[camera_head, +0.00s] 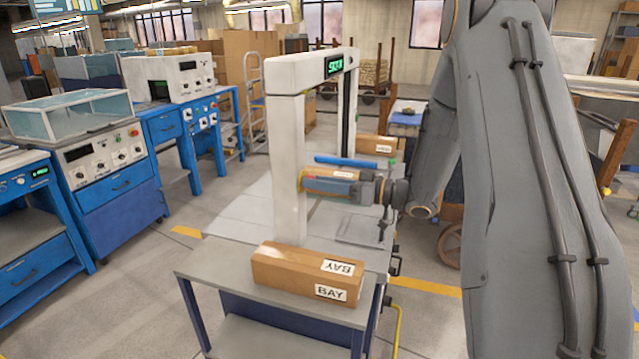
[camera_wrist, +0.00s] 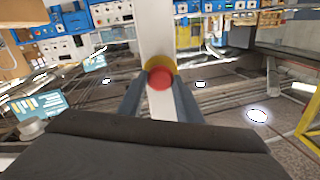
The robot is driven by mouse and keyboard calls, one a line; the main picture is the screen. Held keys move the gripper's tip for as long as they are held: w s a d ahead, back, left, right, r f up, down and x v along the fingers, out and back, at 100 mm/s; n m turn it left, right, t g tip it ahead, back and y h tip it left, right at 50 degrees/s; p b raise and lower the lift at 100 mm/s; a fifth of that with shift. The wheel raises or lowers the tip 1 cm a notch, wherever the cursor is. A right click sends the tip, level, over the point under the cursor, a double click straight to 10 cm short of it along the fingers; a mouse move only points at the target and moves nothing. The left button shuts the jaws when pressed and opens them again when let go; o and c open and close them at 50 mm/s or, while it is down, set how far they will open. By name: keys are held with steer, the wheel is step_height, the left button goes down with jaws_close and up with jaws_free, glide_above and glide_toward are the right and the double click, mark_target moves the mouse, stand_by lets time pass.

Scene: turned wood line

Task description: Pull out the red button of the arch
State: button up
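The arch (camera_head: 287,150) is a white frame with a green lit display on its top beam, standing over a grey table. Its post (camera_wrist: 156,30) runs down the middle of the wrist view. The round red button (camera_wrist: 160,79) sits on a yellow base (camera_wrist: 161,62) on the post. My gripper (camera_wrist: 160,84) faces the button, with one finger on its left and one on its right. I cannot tell whether the fingers touch it. In the head view my gripper (camera_head: 318,184) is at the near post, where only a small bit of red shows.
A cardboard box marked BAY (camera_head: 290,270) lies on the table's near end. Another box (camera_head: 376,145) and a blue bar (camera_head: 345,161) are behind my gripper. Blue machine benches (camera_head: 108,180) stand at the left. The floor between them is clear.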

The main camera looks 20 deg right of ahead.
steer(key=shift+p+v, duration=0.5)
steer(key=shift+v, duration=0.35)
jaws_close()
steer(key=o, duration=1.2)
jaws_free()
steer(key=shift+s+d, duration=0.1)
steer(key=shift+d, duration=0.15)
steer(key=shift+a, duration=0.15)
steer(key=b+v, duration=0.2)
steer(key=v, duration=0.5)
steer(key=shift+s+d, duration=0.2)
steer(key=shift+d, duration=0.15)
steer(key=shift+s, duration=0.1)
